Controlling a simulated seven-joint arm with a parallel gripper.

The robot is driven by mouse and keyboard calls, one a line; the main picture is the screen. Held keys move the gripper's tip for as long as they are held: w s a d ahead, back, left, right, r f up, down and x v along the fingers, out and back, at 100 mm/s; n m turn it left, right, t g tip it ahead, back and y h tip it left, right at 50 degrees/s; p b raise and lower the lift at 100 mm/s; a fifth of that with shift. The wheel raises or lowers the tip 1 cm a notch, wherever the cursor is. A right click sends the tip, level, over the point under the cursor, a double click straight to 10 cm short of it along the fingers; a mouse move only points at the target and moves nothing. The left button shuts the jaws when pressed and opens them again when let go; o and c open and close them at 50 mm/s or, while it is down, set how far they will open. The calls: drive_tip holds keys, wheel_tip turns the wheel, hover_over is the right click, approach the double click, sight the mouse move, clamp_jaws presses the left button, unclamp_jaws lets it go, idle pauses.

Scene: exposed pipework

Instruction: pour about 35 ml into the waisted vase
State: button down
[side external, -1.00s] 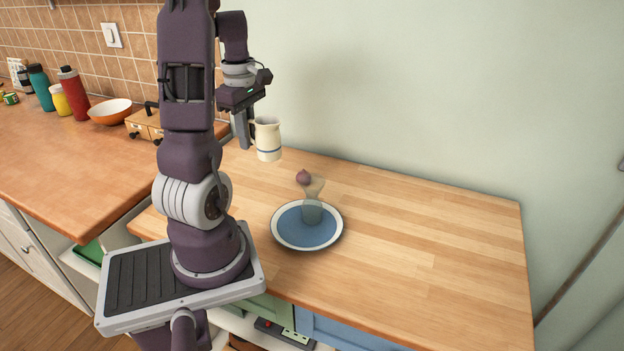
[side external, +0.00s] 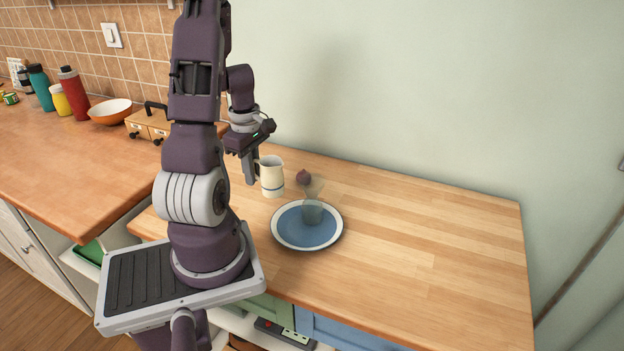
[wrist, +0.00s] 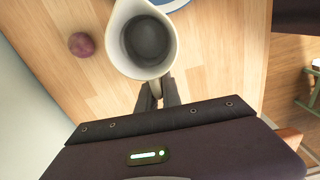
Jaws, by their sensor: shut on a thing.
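A cream jug with a blue band (side external: 271,177) is upright, left of the waisted vase. My gripper (side external: 254,168) is shut on its handle, which shows between the fingers (wrist: 156,92) in the wrist view. The wrist view looks into the jug's mouth (wrist: 148,40); the inside is dark grey. I cannot tell whether the jug's base touches the counter. The waisted vase (side external: 313,210) is clear and stands upright on a blue plate with a white rim (side external: 290,239). Its lower part looks grey-blue; I cannot tell whether that is liquid or the plate showing through.
A dark red onion-like ball (side external: 304,176) lies on the wooden counter behind the vase; it also shows in the wrist view (wrist: 81,44). The counter's right side (side external: 430,230) is clear. Bottles and an orange bowl (side external: 110,112) stand on the far-left counter.

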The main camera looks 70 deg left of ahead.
sight(259, 162)
drive_tip(key=shift+r, duration=0.1)
drive_tip(key=shift+w+d+r+g+y, duration=0.3)
drive_tip(key=shift+r+g+y, duration=0.15)
drive_tip(key=shift+r+y, duration=0.15)
drive_tip(key=shift+w+d+r+g+y, duration=0.35)
drive_tip(key=shift+r+g+y, duration=0.1)
drive_tip(key=shift+r, duration=0.15)
drive_tip(key=shift+w+d+r+g+y, duration=0.3)
drive_tip(key=shift+r+g+y, duration=0.1)
drive_tip(key=shift+r+y, duration=0.2)
wheel_tip(259, 162, up, 7)
drive_tip(key=w+d+g+y, duration=0.2)
drive_tip(key=g+y, duration=0.1)
drive_tip(key=shift+d, duration=0.25)
drive_tip(key=shift+d+r+y, duration=0.1)
drive_tip(key=shift+r+y, duration=0.2)
drive_tip(key=shift+y, duration=0.05)
drive_tip(key=shift+w+d+g+y+p, duration=0.25)
drive_tip(key=shift+g+y+p, duration=0.2)
drive_tip(key=shift+g+y, duration=0.3)
drive_tip(key=shift+w+d+r+g+y, duration=0.15)
drive_tip(key=shift+r+g+y, duration=0.15)
drive_tip(key=shift+r, duration=0.05)
drive_tip(key=shift+w+d+r+g+y, duration=0.1)
drive_tip(key=shift+d+r+g+y, duration=0.05)
drive_tip(key=shift+r+g+y, duration=0.15)
drive_tip(key=shift+w+d+f+g+y+p, duration=0.1)
drive_tip(key=shift+w+d+g+y+p, duration=0.2)
drive_tip(key=shift+g+y+p, duration=0.4)
idle(0.9)
